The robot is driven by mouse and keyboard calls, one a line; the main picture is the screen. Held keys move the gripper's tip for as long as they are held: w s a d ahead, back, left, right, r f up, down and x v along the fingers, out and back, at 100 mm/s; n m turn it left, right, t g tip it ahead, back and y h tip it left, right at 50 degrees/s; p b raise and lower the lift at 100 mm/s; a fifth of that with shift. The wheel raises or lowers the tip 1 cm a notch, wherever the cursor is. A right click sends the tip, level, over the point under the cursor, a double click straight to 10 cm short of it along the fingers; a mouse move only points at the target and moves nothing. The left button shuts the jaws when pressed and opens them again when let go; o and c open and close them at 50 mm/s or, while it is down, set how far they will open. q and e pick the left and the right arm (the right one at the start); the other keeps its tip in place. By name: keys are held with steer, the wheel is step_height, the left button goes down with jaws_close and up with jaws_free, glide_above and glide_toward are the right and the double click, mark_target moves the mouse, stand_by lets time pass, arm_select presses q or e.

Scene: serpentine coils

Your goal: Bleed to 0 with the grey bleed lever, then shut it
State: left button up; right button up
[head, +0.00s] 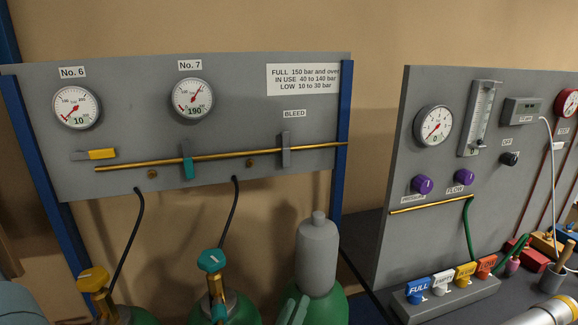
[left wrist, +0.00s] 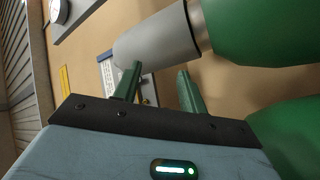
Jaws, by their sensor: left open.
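The grey bleed lever (head: 286,150) stands upright on the brass pipe (head: 230,154), below the BLEED label (head: 294,114). A teal lever (head: 187,160) is upright on the pipe; a yellow lever (head: 101,154) lies level. My left gripper (head: 293,308) is low, beside the grey-capped cylinder and well below the bleed lever. In the left wrist view its green fingers (left wrist: 160,72) are apart with nothing held. My right gripper is not in view.
The grey cap (head: 317,258) on a green cylinder stands close to my left gripper and also shows in the left wrist view (left wrist: 160,40). Teal (head: 211,261) and yellow (head: 93,279) cylinder valves stand left. A second panel (head: 388,170) stands right. The space before the bleed lever is clear.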

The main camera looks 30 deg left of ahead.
arm_select(q)
steer(key=w+a+r+n+y, duration=0.4)
steer(key=a+r+n+y, duration=0.1)
steer(key=r+n+y, duration=0.35)
steer(key=n+g+y+b, duration=0.2)
steer(key=n+g, duration=0.7)
steer(key=n, duration=1.7)
glide_toward(287, 149)
steer(key=p+x, duration=0.1)
steer(key=x, duration=0.6)
steer(key=shift+w+a+r, duration=0.15)
steer(key=shift+a, duration=0.15)
steer(key=shift+w+a, duration=0.45)
steer(key=shift+a, duration=0.05)
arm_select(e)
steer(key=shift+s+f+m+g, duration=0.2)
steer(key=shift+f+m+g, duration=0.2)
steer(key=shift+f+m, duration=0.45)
arm_select(q)
steer(key=shift+c, duration=0.3)
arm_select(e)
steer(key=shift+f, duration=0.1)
arm_select(q)
jaws_close()
